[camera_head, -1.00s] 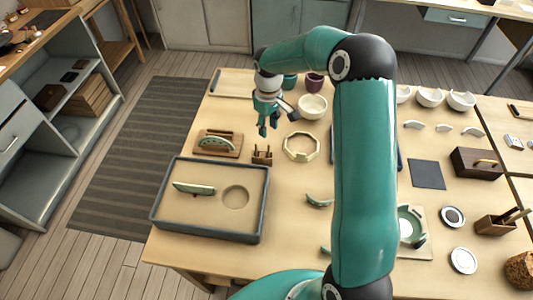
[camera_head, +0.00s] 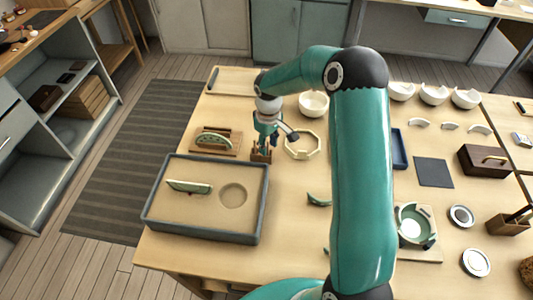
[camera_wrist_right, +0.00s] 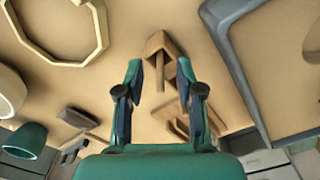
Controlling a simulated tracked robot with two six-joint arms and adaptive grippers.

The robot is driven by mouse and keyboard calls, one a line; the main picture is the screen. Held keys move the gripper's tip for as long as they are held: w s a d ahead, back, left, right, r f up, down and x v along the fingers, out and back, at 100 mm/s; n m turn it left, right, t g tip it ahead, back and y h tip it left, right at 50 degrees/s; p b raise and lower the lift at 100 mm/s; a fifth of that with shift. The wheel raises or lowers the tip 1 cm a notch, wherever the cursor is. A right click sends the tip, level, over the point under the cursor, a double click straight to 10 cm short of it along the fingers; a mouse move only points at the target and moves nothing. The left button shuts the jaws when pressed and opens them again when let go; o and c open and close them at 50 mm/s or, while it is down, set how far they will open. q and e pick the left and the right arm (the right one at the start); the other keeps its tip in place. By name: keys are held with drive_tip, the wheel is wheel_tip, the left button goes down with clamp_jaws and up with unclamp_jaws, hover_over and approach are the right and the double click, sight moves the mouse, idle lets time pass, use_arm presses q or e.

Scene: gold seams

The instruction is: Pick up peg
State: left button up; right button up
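A small wooden holder (camera_head: 261,156) with short upright wooden parts stands on the table behind the tray's right corner. I take one of these parts for the peg, but it is too small to tell apart in the head view. My right gripper (camera_head: 262,147) is right at the holder, just above it, and partly hides it. In the right wrist view, the wooden holder (camera_wrist_right: 163,42) lies just beyond and between the fingertips. The right gripper (camera_wrist_right: 161,72) is open there, with a clear gap between its fingers and nothing visibly gripped. My left gripper is not in view.
A grey-rimmed tray (camera_head: 264,205) with sand and a green shard (camera_head: 189,187) stands in front. A wooden rack with a green piece (camera_head: 214,140) is to the left. An octagonal ring (camera_head: 318,145) lies close on the right, with a white bowl (camera_head: 313,104) behind it.

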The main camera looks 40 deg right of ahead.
clamp_jaws()
drive_tip(key=shift+r, duration=0.15)
